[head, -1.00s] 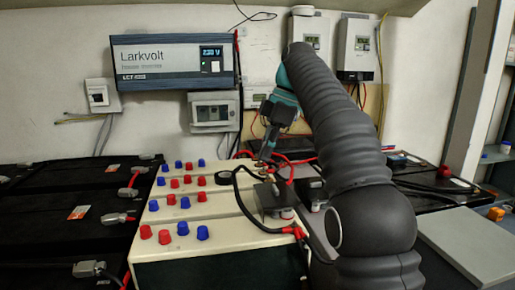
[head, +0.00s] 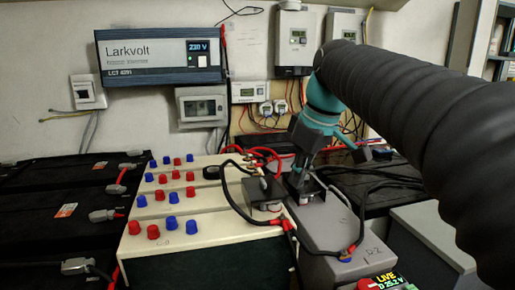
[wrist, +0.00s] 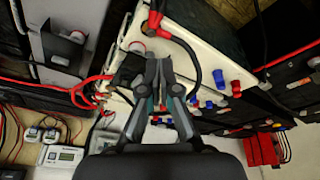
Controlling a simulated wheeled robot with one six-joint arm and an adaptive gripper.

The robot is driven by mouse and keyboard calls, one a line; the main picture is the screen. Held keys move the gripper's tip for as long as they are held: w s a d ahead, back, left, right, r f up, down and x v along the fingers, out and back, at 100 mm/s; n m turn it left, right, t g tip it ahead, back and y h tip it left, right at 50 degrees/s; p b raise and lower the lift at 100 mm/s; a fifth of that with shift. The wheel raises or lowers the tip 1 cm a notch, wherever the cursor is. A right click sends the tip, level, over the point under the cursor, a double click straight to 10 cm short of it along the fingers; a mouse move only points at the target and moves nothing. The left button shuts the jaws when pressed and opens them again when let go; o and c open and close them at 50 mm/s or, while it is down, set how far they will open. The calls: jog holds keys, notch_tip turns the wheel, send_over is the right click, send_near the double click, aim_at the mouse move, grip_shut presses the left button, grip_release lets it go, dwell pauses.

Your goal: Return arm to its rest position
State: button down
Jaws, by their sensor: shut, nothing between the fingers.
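My gripper (head: 299,188) hangs from the teal wrist of my arm, to the right of the cream battery bank (head: 190,205) and beside the grey block with a black cable lug. In the wrist view my gripper (wrist: 160,66) has its fingertips close together, with nothing seen between them. Below it lie cream battery tops, black cables and red-booted terminals. Whether the gripper touches anything cannot be told. My thick black-sleeved arm fills the right side of the head view and hides what lies behind it.
Red and blue caps (head: 153,232) stand in rows on the cream bank. Dark batteries (head: 50,225) fill the left. A grey battery (head: 325,225) with cables and a lit display (head: 385,282) are at front right. A Larkvolt inverter (head: 160,55) and meters hang on the wall.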

jog(key=s+d+f+m+t+h, duration=0.1)
jog(key=s+d+f+m, duration=0.1)
jog(key=s+f, duration=0.4)
jog(key=s+d+f+m+t, duration=0.1)
jog(key=s+d+f+m, duration=0.2)
jog(key=s+f, duration=0.3)
jog(key=s+d+f+m+t+h, duration=0.1)
jog(key=s+d+f+m, duration=0.1)
jog(key=s+f+m, duration=0.3)
jog(key=shift+s+d+f+h, duration=0.15)
jog(key=shift+s+d+f, duration=0.05)
jog(key=shift+s+f, duration=0.35)
jog(key=shift+s+d+f+h, duration=0.15)
jog(key=shift+s+f, duration=0.3)
jog(key=shift+f, duration=0.1)
